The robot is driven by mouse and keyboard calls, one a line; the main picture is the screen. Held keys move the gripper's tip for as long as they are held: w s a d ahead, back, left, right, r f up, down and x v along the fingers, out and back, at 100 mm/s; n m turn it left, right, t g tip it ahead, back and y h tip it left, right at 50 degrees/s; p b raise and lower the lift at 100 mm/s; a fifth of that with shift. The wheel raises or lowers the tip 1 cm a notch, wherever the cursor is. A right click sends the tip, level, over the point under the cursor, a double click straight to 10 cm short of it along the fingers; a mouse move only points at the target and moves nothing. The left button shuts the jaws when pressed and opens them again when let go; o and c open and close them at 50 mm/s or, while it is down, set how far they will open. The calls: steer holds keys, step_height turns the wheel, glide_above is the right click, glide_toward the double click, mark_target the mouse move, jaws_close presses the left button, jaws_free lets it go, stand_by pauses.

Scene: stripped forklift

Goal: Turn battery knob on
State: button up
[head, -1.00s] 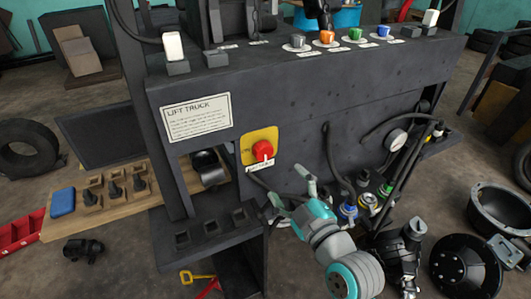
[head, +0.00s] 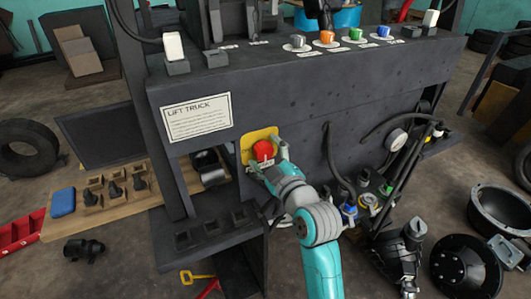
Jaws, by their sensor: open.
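The red battery knob (head: 263,150) sits on a yellow plate (head: 249,138) on the dark front panel of the lift truck (head: 290,110). A small label under the knob is partly hidden by my gripper. My gripper (head: 267,158) is at the knob, with its open fingers on either side, one at the lower left and one at the right. I cannot tell whether the fingers touch the knob. My arm reaches up to it from the lower right.
A "LIFT TRUCK" sign (head: 197,117) is left of the knob. Coloured knobs, including an orange one (head: 327,37), line the top ledge. Black hoses and a gauge (head: 396,140) are to the right. A wooden board (head: 140,200) with levers is at left.

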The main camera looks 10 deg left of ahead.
steer(key=shift+c, duration=0.3)
steer(key=c, duration=1.1)
steer(key=shift+m, duration=0.4)
steer(key=m, duration=0.4)
steer(key=shift+a, duration=0.1)
steer(key=m, duration=0.9)
steer(key=shift+a, duration=0.1)
steer(key=shift+s+m, duration=0.1)
steer(key=shift+m, duration=1.9)
